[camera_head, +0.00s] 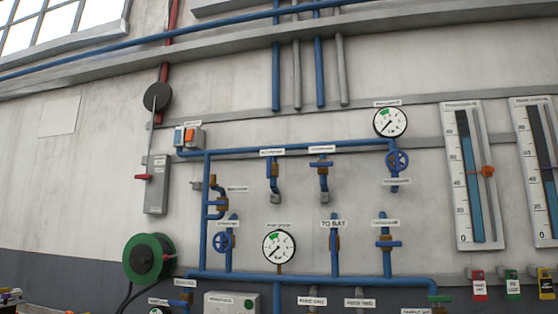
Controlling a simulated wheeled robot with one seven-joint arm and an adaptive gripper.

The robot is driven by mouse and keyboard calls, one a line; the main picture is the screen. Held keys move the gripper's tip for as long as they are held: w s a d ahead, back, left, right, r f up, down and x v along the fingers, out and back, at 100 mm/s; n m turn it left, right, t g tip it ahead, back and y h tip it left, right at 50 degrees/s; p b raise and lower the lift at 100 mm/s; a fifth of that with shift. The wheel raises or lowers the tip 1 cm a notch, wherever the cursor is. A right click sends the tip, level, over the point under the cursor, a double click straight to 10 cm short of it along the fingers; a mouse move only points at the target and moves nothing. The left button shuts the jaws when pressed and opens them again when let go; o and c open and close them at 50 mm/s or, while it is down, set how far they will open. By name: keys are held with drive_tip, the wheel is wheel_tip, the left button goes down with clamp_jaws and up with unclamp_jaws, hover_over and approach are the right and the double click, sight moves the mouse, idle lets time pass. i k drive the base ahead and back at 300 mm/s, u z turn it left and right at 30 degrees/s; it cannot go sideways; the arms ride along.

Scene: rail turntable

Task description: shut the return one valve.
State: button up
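A blue pipe rig with several small valves covers the wall. I cannot read a "return one" label for certain; most tags are blurred. Two drop-pipe valves hang under the upper pipe: the left valve (273,171) has its blue handle seemingly in line with its pipe, and the right valve (321,164) has its blue handle crosswise. Other lever valves include one below the "to bay" tag (334,242) and one to its right with a crosswise handle (389,244). Blue handwheels are at the upper right (398,160) and lower left (223,241). My gripper is not in view.
Round gauges (390,122) (279,247) sit on the pipes. A green hose reel (149,259) and a grey switch box (156,185) with a red lever are at left. Tall level gauges (474,175) (537,170) stand at right. The wall at far left is mostly bare.

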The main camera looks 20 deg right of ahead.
sight(269, 169)
drive_tip(key=z, duration=0.7)
drive_tip(key=i, duration=1)
drive_tip(key=u, duration=0.05)
